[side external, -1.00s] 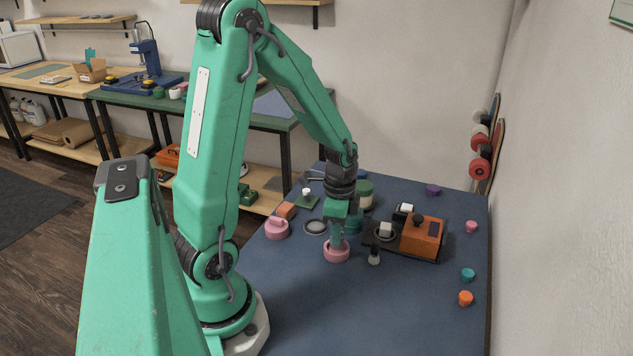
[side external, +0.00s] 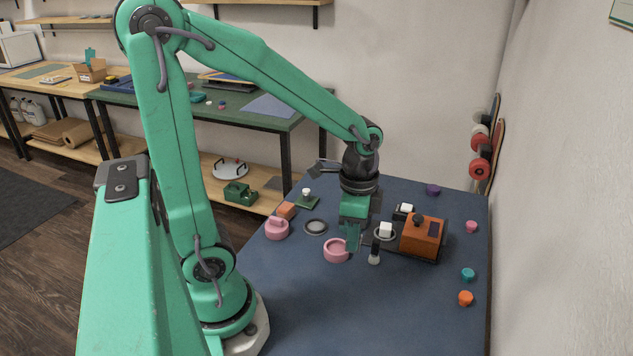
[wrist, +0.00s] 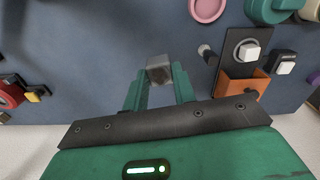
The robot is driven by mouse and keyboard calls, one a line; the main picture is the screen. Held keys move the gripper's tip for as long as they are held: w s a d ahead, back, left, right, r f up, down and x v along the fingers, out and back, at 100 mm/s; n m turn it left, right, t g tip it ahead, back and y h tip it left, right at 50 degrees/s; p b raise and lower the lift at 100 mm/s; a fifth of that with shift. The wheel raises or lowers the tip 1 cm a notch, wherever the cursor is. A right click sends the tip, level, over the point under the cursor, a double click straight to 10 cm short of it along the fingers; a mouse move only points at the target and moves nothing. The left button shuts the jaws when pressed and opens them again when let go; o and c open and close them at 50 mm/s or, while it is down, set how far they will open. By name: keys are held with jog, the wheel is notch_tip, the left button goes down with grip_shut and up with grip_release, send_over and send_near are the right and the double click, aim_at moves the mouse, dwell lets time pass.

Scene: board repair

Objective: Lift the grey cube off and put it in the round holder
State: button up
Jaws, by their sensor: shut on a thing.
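A grey cube (wrist: 158,68) sits between the fingertips of my gripper (wrist: 158,85) in the wrist view, and the gripper is shut on it. In the side view my gripper (side external: 353,240) points down close to the right of a pink round dish (side external: 336,251), whose inside looks empty. The cube cannot be made out in the side view. The dish shows partly at the top of the wrist view (wrist: 207,8). I cannot tell which round piece is the holder.
A dark board with an orange block (side external: 423,236) and a white cube (side external: 385,230) on a round base stands right of my gripper. A small dark peg (side external: 374,255) stands in front of it. A pink knobbed piece (side external: 277,229) lies left. The front mat is clear.

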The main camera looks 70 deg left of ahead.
jog(key=shift+d+r, duration=0.25)
jog(key=shift+d, duration=0.15)
jog(key=shift+a, duration=0.1)
dwell(0.5)
jog(key=shift+w+a+n, duration=0.15)
jog(key=shift+a+n, duration=0.25)
jog(key=shift+a, duration=0.1)
jog(key=w+a+n, duration=0.2)
jog(key=a+n, duration=0.4)
jog(key=a, duration=0.4)
jog(key=shift+f, duration=0.35)
jog(key=shift+f, duration=0.1)
jog(key=a+f, duration=0.2)
jog(key=a, duration=0.1)
jog(key=s+a+f, duration=0.1)
jog(key=a+f, duration=0.1)
jog(key=a, duration=0.2)
jog(key=a+f, duration=0.3)
jog(key=a, duration=0.1)
jog(key=shift+s+a, duration=0.2)
jog(key=shift+s, duration=0.05)
